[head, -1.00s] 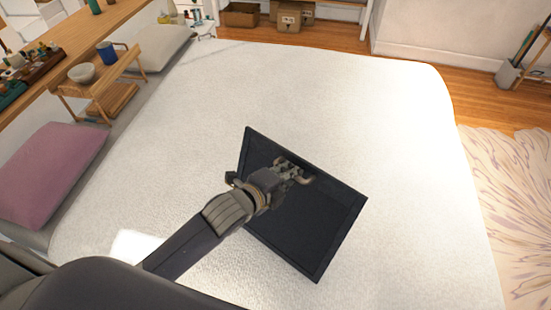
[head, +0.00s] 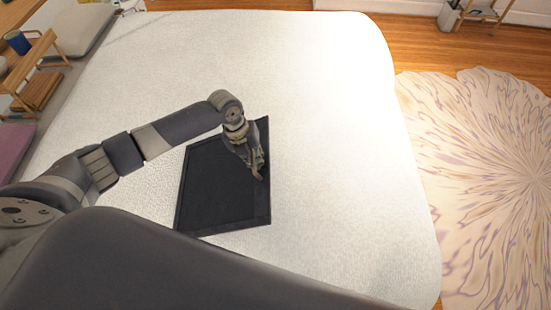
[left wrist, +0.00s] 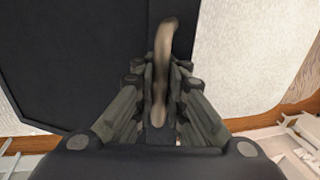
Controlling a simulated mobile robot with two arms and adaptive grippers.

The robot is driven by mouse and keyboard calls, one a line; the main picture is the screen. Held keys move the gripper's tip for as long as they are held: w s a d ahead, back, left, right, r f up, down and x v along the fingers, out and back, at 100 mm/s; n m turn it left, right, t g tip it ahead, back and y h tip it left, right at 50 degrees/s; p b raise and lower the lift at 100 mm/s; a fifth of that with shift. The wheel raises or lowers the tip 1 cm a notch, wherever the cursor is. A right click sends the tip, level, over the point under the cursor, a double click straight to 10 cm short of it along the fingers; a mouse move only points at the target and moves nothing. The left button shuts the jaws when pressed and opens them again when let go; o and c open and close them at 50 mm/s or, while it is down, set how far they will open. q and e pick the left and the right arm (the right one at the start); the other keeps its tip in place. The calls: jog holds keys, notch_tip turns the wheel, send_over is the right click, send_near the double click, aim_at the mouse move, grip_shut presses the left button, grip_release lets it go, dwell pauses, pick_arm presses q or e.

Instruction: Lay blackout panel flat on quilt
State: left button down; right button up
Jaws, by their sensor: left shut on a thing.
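The blackout panel (head: 215,190) is a dark, framed rectangle over the white quilt (head: 340,150) in the head view. It looks about level with the quilt; whether its whole underside touches cannot be told. My left gripper (head: 256,172) is at the panel's right side, shut on its tan curved handle. In the left wrist view the handle (left wrist: 168,40) rises between the fingers of the gripper (left wrist: 160,95), with the dark panel (left wrist: 70,50) behind and the quilt (left wrist: 235,60) beside it. My right gripper is not in view.
The quilt is bare behind and to the right of the panel. A wooden tray stand (head: 38,92) with a blue mug (head: 18,42) and pillows line the left edge. A patterned rug (head: 490,180) lies on the wooden floor at right.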

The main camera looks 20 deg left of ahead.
pick_arm(q)
jog(key=shift+w+a+r, duration=0.15)
jog(key=shift+w+r, duration=0.05)
jog(key=shift+m, duration=0.3)
jog(key=shift+a, duration=0.2)
jog(key=shift+y, duration=0.3)
jog(key=shift+d+r+g+y+p, duration=0.15)
jog(key=shift+r+g+y+p, duration=0.15)
jog(key=shift+y+p, duration=0.5)
jog(key=shift+f+g+y+p, duration=0.3)
jog(key=shift+g+y, duration=0.1)
jog(key=shift+y, duration=1.3)
notch_tip(320, 180, down, 2)
jog(key=shift+s+f+b, duration=0.1)
jog(key=shift+b, duration=0.7)
notch_tip(320, 180, down, 3)
jog(key=shift+r+b, duration=0.1)
jog(key=shift+b, duration=0.9)
notch_tip(320, 180, down, 8)
jog(key=b, duration=0.5)
jog(key=shift+b, duration=0.35)
jog(key=shift+f+b, duration=0.55)
jog(key=shift+f, duration=0.25)
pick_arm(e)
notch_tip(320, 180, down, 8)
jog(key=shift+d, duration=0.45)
